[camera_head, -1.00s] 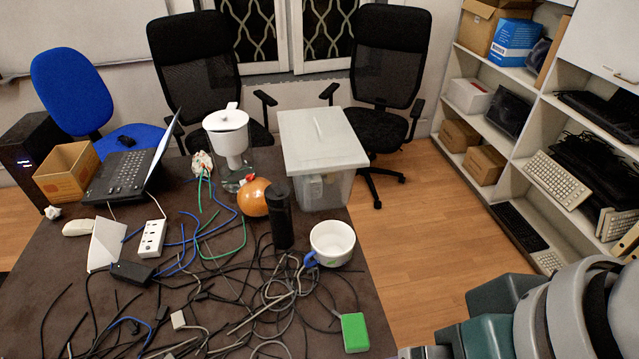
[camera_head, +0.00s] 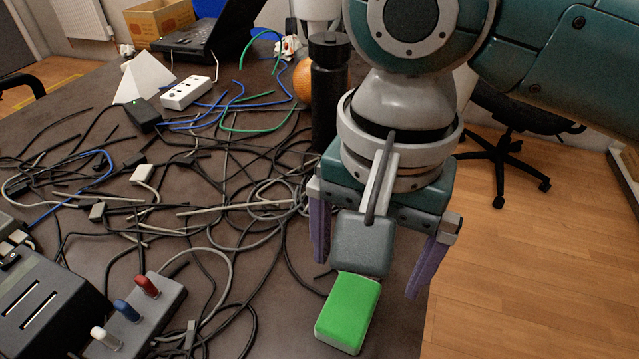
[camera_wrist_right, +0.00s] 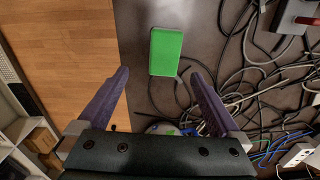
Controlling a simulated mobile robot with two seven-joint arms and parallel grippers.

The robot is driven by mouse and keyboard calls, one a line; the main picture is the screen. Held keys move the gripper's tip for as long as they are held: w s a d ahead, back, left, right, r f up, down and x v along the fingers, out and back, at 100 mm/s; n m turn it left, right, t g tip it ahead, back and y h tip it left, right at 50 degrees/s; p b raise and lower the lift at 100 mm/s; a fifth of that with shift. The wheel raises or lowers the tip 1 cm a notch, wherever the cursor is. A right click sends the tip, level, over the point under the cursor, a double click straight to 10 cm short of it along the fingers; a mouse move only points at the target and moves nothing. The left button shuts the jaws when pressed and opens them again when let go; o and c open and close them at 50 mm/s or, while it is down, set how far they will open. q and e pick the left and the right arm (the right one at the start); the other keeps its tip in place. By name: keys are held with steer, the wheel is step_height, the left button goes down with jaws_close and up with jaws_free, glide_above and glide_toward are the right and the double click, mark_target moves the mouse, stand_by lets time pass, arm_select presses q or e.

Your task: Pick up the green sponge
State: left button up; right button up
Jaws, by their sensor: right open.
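The green sponge (camera_head: 348,310) has a bright green top and a pale underside. It lies on the dark table near its right edge. My right gripper (camera_head: 368,275) is above the table behind the sponge, with its two purple fingers spread wide and nothing between them. In the right wrist view the sponge (camera_wrist_right: 166,51) lies beyond the fingertips, roughly centred between the lines of the open fingers (camera_wrist_right: 160,72). The gripper does not appear to touch it. My left gripper is not in view.
Tangled cables (camera_head: 215,215) cover the table left of the sponge. A black bottle (camera_head: 328,95) stands behind the gripper. A grey device with coloured plugs (camera_head: 135,315) is at the front left. Open floor (camera_head: 530,270) lies right of the table edge.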

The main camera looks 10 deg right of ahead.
steer(key=b, duration=0.1)
glide_above(351, 305)
steer(key=f, duration=0.4)
steer(key=shift+d+f, duration=0.2)
steer(key=shift+f, duration=0.15)
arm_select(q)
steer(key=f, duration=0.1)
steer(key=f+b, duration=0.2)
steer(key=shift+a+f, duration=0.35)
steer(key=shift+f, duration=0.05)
arm_select(e)
steer(key=f, duration=0.4)
steer(key=shift+a+f, duration=0.2)
steer(key=shift+a, duration=0.1)
arm_select(q)
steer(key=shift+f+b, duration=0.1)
steer(key=shift+b, duration=0.25)
arm_select(e)
steer(key=shift+f, duration=0.5)
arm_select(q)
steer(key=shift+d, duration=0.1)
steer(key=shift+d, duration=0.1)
arm_select(e)
steer(key=c, duration=1.4)
steer(key=shift+o, duration=0.2)
steer(key=shift+r, duration=0.1)
